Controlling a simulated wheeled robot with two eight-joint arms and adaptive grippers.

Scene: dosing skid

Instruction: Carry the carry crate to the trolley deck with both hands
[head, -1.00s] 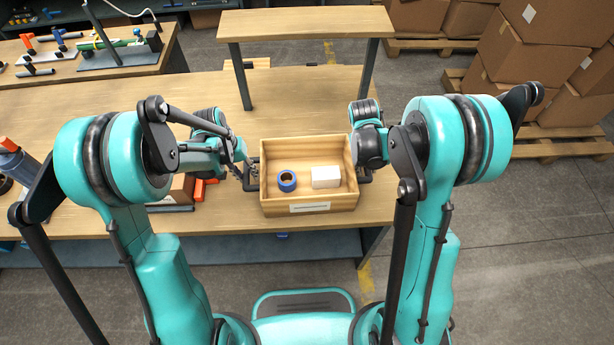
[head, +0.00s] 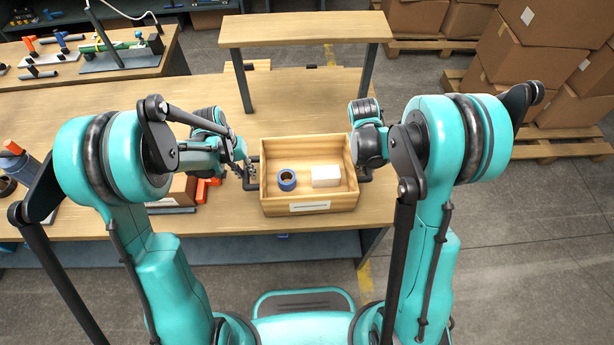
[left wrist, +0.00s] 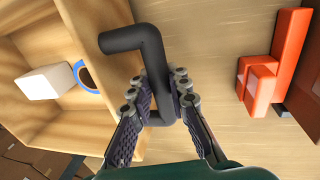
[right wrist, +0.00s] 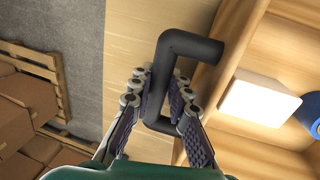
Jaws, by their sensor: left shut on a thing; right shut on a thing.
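The carry crate (head: 309,208) is an open wooden box with a white label on its front, in the middle of the head view. A blue ring-shaped roll (head: 287,180) and a white block (head: 326,176) lie inside it. My left gripper (head: 248,172) is shut on the dark bar handle (left wrist: 133,38) at the crate's left side. My right gripper (head: 366,168) is shut on the matching handle (right wrist: 190,47) at its right side. The crate looks level over the bench's front part; I cannot tell how far its base is above the top. No trolley deck can be made out.
The wooden bench (head: 300,105) carries a raised shelf (head: 305,30) behind the crate. Orange parts (head: 205,188) and a brown box lie on the bench left of the crate. Cartons (head: 535,70) on pallets stand at the right. The floor (head: 500,240) at right is clear.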

